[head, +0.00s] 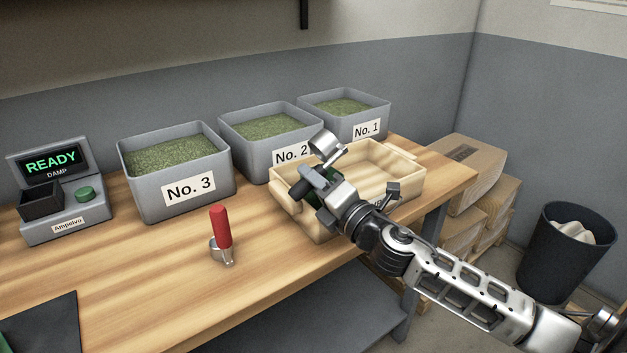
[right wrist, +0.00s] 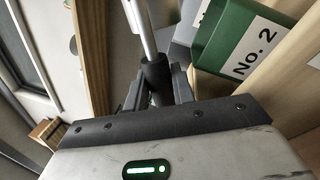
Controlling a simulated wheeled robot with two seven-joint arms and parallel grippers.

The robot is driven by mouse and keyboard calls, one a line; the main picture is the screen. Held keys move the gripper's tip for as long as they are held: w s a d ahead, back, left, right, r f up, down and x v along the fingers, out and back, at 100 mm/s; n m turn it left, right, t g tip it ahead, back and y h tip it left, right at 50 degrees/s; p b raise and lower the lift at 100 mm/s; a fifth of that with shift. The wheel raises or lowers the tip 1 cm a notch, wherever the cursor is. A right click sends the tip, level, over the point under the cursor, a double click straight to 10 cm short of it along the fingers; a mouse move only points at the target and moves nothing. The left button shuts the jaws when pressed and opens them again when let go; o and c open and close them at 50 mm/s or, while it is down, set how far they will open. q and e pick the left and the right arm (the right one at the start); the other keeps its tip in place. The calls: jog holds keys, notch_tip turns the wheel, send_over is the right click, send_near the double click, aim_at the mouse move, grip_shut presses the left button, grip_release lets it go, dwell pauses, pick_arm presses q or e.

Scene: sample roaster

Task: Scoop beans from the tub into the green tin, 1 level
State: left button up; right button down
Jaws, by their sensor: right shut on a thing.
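My right gripper (head: 322,186) is shut on the dark handle of a metal scoop (head: 325,146) above the left part of the wooden tray. The scoop also shows in the right wrist view, with its black grip (right wrist: 155,78) between the fingers. I cannot tell whether its bowl holds beans. A green tin (head: 311,199) stands in the tray below the gripper, mostly hidden. In the right wrist view the green tin (right wrist: 216,40) bears a "No. 2" label. Grey tubs of green beans, No. 3 (head: 176,203), No. 2 (head: 253,153) and No. 1 (head: 376,121), line the back. My left gripper is out of view.
The wooden tray (head: 407,187) sits near the bench's right end. A red-handled scoop (head: 222,230) stands on the bench. A damp meter (head: 78,207) reading READY is at left. Boxes (head: 485,190) and a dark bin (head: 560,255) stand on the floor at right. The bench front is mostly clear.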

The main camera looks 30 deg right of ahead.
dwell(0.3)
notch_tip(320, 180, up, 3)
jog(key=p, duration=0.3)
jog(key=shift+r, duration=0.15)
